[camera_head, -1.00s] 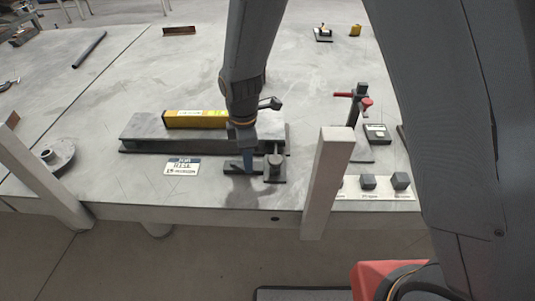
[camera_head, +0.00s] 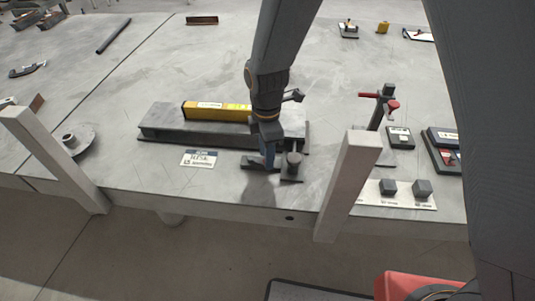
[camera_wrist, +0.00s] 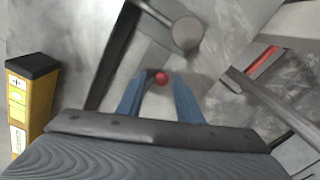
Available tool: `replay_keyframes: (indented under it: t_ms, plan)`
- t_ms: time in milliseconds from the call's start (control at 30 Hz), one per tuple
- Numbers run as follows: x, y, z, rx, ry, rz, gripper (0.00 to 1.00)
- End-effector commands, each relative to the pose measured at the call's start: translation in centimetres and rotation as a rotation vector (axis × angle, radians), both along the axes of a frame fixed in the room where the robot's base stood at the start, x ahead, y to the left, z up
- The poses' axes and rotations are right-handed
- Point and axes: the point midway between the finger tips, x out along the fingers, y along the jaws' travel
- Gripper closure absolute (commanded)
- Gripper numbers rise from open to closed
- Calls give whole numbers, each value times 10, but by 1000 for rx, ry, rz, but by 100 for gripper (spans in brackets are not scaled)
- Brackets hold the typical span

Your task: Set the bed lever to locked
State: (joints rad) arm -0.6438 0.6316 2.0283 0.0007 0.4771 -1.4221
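My gripper (camera_head: 268,163) points down in front of the long grey bed (camera_head: 160,123), beside a small grey fixture with a round post (camera_head: 293,163). In the wrist view my gripper's two blue fingers (camera_wrist: 160,92) are apart. A small red ball knob (camera_wrist: 160,77) shows between their tips, with a gap on each side. I cannot tell whether it is level with the tips or below them. A grey arm with a round end (camera_wrist: 187,33) lies just beyond. Whichever part is the bed lever, its setting cannot be read; my gripper partly hides it in the head view.
A yellow level (camera_head: 215,111) lies on the bed; it also shows in the wrist view (camera_wrist: 32,95). A label card (camera_head: 199,158) lies in front. A red-handled clamp (camera_head: 383,103) and a pale rail post (camera_head: 350,180) stand to the right.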

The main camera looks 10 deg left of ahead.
Motion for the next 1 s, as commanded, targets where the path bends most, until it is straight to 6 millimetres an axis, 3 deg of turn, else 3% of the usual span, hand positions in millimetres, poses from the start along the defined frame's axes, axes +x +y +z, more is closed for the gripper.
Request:
replay_keyframes:
  t_ms: [367,800,1000]
  plan:
    - [-1,-1,2,-2,2,-1,63]
    - [0,-1,58,0,-1,0,63]
    - [-1,-1,75,0,1,0,63]
